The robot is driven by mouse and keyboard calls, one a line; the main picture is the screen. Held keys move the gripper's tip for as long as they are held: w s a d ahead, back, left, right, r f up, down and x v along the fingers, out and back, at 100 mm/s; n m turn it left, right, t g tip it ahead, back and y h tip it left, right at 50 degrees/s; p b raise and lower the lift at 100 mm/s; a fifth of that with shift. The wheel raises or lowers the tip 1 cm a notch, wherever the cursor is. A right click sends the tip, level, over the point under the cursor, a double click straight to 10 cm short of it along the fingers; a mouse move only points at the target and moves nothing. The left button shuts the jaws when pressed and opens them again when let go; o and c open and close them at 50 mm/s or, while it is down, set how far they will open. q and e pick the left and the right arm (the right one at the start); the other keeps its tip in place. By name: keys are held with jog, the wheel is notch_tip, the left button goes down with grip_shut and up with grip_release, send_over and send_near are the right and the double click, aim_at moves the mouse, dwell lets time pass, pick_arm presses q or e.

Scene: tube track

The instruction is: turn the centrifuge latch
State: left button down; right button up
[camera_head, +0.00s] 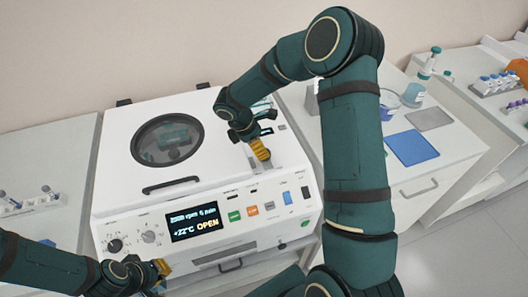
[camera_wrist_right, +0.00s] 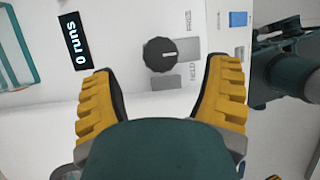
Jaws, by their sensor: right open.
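The white centrifuge (camera_head: 112,190) stands on the bench with its round-windowed lid (camera_head: 115,130) down. In the head view the right gripper (camera_head: 259,150) covers the latch area, right of the lid. My left gripper (camera_head: 162,275) is low at the front left; its opening is unclear.
A small "0 runs" display (camera_wrist_right: 75,41) is beside the knob. A side bench at right holds a blue mat (camera_head: 409,148), a grey mat (camera_head: 429,118) and a beaker (camera_head: 413,95). A tube rack (camera_head: 25,205) is at far left. My right arm crosses the middle.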

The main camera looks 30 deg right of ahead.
jog(key=x, duration=0.5)
jog(key=shift+s, duration=0.1)
jog(key=c, duration=1.2)
